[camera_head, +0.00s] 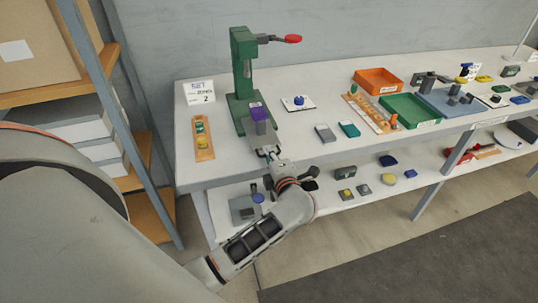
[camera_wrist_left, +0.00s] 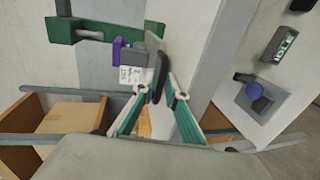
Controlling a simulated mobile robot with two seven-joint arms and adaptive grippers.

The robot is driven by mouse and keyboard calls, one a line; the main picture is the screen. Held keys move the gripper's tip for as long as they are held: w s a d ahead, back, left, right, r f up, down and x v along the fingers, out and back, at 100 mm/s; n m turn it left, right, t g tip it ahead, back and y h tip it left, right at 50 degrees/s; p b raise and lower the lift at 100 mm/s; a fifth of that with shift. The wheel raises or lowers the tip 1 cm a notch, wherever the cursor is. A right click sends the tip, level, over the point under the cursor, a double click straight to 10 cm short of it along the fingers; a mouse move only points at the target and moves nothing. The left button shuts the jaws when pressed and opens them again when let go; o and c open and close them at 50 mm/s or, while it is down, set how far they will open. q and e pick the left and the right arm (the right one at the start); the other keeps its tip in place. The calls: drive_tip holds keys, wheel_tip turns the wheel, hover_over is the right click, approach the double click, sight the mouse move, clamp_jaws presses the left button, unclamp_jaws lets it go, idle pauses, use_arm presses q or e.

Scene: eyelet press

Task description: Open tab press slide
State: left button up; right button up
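The green press (camera_head: 241,70) stands at the left end of the upper table, its lever ending in a red knob (camera_head: 292,38). At its base a grey block with a purple top (camera_head: 257,112) faces the table's front edge; it looks like the tab press slide. In the left wrist view the purple part (camera_wrist_left: 117,50) and a white label (camera_wrist_left: 136,75) show beyond my fingers. My left gripper (camera_head: 268,152) is just in front of the block. Its teal fingers (camera_wrist_left: 156,98) are apart, with a dark upright piece between or behind them; contact is unclear. My right gripper is not in view.
A wooden board with green and yellow pieces (camera_head: 203,140) lies left of the press. A white plate with a blue knob (camera_head: 298,102) lies to its right. Orange (camera_head: 377,80) and green (camera_head: 410,110) trays stand further right. A metal shelf post (camera_head: 135,120) is at the left.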

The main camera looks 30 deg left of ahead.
use_arm(q)
drive_tip(key=shift+s, duration=0.1)
drive_tip(key=v, duration=1.2)
